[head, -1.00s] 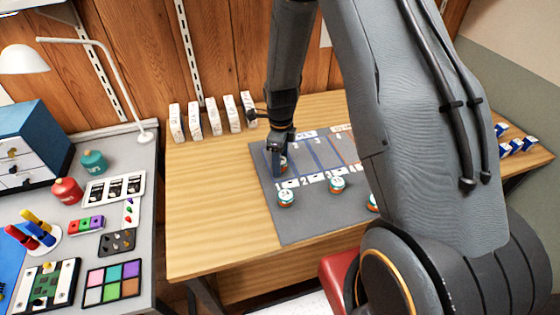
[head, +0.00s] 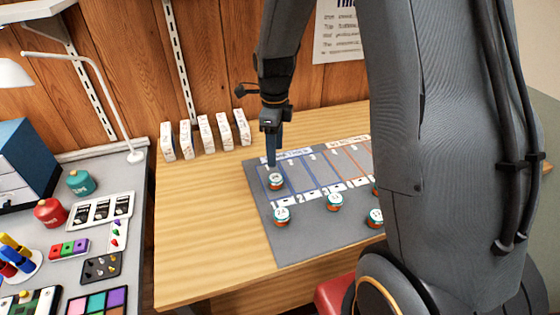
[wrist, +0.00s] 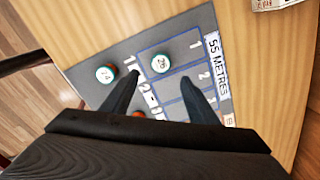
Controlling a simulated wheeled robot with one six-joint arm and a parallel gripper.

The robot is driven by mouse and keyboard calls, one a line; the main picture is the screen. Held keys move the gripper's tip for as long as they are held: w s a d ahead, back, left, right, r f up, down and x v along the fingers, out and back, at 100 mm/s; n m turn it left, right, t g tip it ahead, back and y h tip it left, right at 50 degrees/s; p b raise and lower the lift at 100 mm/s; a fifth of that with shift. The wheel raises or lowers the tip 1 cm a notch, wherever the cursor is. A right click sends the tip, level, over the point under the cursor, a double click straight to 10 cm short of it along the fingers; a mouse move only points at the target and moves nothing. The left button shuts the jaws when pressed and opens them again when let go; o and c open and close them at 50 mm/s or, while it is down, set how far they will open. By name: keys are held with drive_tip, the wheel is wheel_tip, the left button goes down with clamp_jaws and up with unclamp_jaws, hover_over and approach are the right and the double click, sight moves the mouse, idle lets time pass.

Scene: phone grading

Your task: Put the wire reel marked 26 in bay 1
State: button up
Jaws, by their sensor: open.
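The wire reel marked 26 (wrist: 160,63), round with a pale top and a teal rim, lies flat in bay 1 (wrist: 182,46), the blue-outlined end bay on the grey mat (head: 290,250). In the head view the reel (head: 275,181) sits inside that leftmost bay, clear of the other reels. My gripper (head: 272,164) is just above it in the head view. In the wrist view my gripper (wrist: 160,80) has its two fingers spread, with nothing between them; the reel shows beyond the tips.
A reel marked 24 (wrist: 105,73) lies outside the bays; in the head view, reels (head: 281,216), (head: 335,202) and (head: 375,217) line the mat's front. White boxes (head: 205,133) stand at the table's back. The wooden table left of the mat is clear.

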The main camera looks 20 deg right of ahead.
drive_tip(key=s+r+n, duration=0.2)
drive_tip(key=s+n, duration=0.6)
drive_tip(key=n, duration=0.4)
drive_tip(key=s+r+n+t, duration=0.1)
drive_tip(key=s+r+n, duration=0.2)
drive_tip(key=s+n, duration=0.6)
drive_tip(key=shift+a+n, duration=0.15)
drive_tip(key=shift+n, duration=1.55)
